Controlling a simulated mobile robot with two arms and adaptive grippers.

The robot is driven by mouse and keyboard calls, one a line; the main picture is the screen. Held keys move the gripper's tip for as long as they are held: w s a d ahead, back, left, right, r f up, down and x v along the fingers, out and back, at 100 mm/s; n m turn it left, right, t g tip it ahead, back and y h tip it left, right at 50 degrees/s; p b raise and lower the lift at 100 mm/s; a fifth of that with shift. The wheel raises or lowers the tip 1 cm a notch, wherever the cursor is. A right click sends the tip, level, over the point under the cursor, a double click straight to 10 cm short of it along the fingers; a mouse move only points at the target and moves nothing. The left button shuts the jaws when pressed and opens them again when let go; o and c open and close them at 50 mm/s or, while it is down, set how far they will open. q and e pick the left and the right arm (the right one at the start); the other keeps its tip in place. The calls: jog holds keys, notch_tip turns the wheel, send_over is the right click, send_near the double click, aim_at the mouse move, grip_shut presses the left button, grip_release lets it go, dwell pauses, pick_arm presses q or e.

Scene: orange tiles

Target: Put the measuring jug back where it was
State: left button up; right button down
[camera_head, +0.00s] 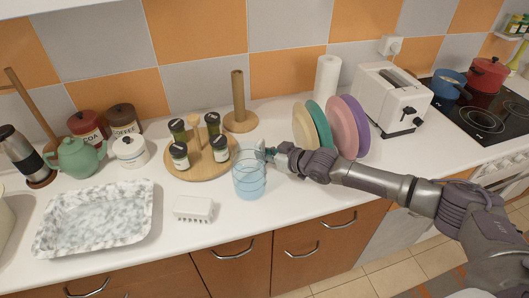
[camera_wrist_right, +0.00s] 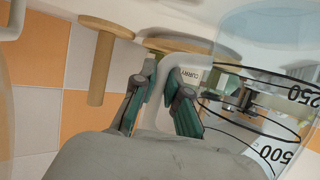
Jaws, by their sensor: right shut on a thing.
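The measuring jug (camera_head: 249,178) is clear and bluish, roughly upright in front of the round wooden spice board. Whether its base touches the counter I cannot tell. My right gripper (camera_head: 267,153) reaches in from the right and is shut on its handle. In the right wrist view the gripper (camera_wrist_right: 160,100) has its two fingers either side of the pale handle (camera_wrist_right: 180,62). The jug body (camera_wrist_right: 270,85), with black 250 and 500 marks, fills the right side there. My left gripper is not in view.
The spice board (camera_head: 182,174) with several jars stands close behind and left of the jug. Plates in a rack (camera_head: 345,128) stand right, behind my arm. Counter in front is clear.

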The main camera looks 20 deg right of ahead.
jog(key=shift+f, duration=0.1)
jog(key=c, duration=1.2)
grip_release()
jog(key=shift+r, duration=0.2)
jog(key=shift+s+d, duration=0.25)
jog(key=shift+s, duration=0.1)
jog(key=b+v, duration=0.1)
jog(key=v, duration=1)
jog(key=shift+r+b, duration=0.15)
jog(key=shift+b, duration=0.25)
